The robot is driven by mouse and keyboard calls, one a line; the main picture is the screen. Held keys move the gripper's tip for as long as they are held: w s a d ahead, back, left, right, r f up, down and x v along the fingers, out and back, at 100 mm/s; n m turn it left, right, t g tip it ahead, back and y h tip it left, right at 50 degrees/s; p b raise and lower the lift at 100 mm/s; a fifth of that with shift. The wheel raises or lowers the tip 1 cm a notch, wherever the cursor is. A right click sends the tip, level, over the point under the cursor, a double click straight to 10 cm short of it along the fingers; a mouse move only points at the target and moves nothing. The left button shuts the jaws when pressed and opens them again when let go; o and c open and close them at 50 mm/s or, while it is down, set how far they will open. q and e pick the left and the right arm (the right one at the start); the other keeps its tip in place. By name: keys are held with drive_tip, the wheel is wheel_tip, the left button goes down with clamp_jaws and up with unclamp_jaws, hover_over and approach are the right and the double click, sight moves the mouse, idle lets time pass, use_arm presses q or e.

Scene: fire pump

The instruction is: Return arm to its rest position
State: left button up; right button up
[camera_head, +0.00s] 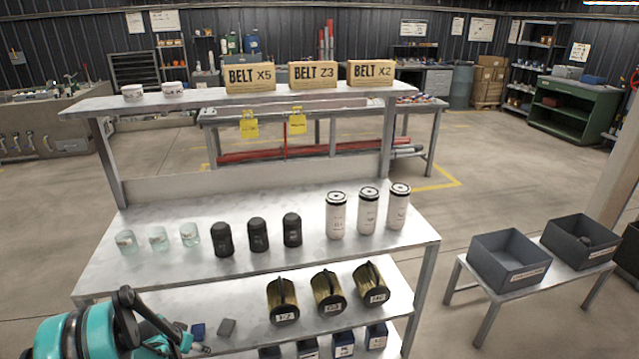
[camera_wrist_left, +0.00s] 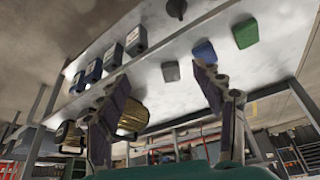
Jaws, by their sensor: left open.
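My teal left arm (camera_head: 85,335) is at the lower left of the head view, in front of the metal shelving unit (camera_head: 270,245). My left gripper (camera_wrist_left: 162,82) shows in the wrist view with its two fingers spread apart and nothing between them. Beyond the fingers, the wrist view shows a shelf surface with a grey block (camera_wrist_left: 171,71), a blue block (camera_wrist_left: 204,52) and a green block (camera_wrist_left: 245,33). Brass cylinders (camera_wrist_left: 134,118) appear behind the left finger. My right arm and gripper are out of view.
The shelving unit bears glass jars (camera_head: 158,239), black canisters (camera_head: 258,235), white filters (camera_head: 367,211), brass filters (camera_head: 328,292) and belt boxes (camera_head: 313,74). Two dark bins (camera_head: 508,262) (camera_head: 578,243) stand on a low bench at right. Open floor (camera_head: 490,190) lies behind the bench.

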use_arm(q)
drive_tip(key=s+d+r, duration=0.4)
drive_tip(key=d+r, duration=0.2)
drive_tip(key=r, duration=0.4)
drive_tip(key=s+d+r, duration=0.3)
drive_tip(key=d+r, duration=0.3)
drive_tip(key=r, duration=0.4)
drive_tip(key=s+d+r+n+t, duration=0.1)
drive_tip(key=s+d, duration=0.3)
drive_tip(key=s, duration=0.4)
drive_tip(key=s+d+r+t, duration=0.1)
drive_tip(key=s+d+r, duration=0.3)
drive_tip(key=s, duration=0.4)
drive_tip(key=shift+s+d+r+n+y, duration=0.2)
drive_tip(key=shift+d+n+y, duration=0.1)
drive_tip(key=shift+n+y, duration=0.1)
drive_tip(key=shift+f, duration=0.1)
